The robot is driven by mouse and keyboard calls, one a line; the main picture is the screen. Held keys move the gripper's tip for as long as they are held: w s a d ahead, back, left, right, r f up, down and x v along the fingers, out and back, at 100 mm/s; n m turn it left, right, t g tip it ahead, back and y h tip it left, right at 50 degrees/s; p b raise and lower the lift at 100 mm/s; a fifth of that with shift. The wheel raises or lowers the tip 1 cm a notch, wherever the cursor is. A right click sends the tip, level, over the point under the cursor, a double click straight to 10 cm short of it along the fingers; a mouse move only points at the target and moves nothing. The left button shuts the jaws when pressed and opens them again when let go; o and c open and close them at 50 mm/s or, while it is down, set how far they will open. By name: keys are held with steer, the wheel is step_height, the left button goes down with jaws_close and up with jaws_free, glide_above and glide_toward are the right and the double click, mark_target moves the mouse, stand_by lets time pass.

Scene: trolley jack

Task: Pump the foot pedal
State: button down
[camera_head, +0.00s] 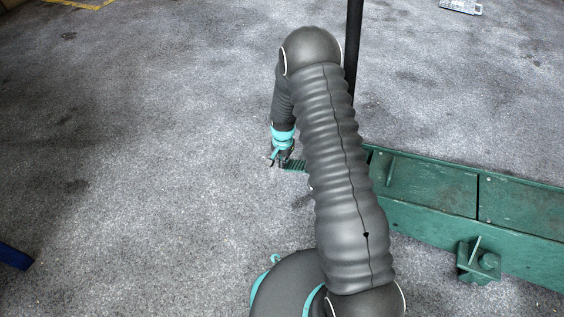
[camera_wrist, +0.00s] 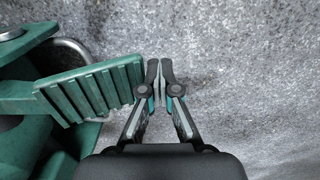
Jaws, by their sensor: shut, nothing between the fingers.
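The foot pedal (camera_wrist: 90,92) is a green ribbed plate, seen in the wrist view to the left of my gripper (camera_wrist: 160,72). It joins the green jack body at the left edge. My gripper is shut and empty, its fingertips beside the pedal's right end, very close to it; I cannot tell whether they touch. In the head view my gripper (camera_head: 279,158) is low near the floor, and a small part of the pedal (camera_head: 295,165) shows just right of it. My arm hides most of the pedal and the near end of the jack there.
The green trolley jack (camera_head: 430,190) runs off to the right, with a bracket (camera_head: 479,262) on its near side. A black upright pole (camera_head: 353,45) rises behind my arm. A blue object (camera_head: 14,256) lies at the left edge.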

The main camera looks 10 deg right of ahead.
steer(key=shift+s+d, duration=0.15)
steer(key=w+a+r+p, duration=0.1)
steer(key=w+a+r, duration=0.1)
steer(key=r, duration=0.4)
steer(key=w+a+r+p, duration=0.1)
steer(key=a+r, duration=0.2)
steer(key=r, duration=0.3)
steer(key=shift+w+r, duration=0.35)
steer(key=shift+w, duration=0.05)
stand_by(0.3)
steer(key=s+d+r+p, duration=0.2)
steer(key=s+d+r, duration=0.3)
steer(key=r, duration=0.5)
steer(key=shift+d+r, duration=0.35)
steer(key=shift+d, duration=0.75)
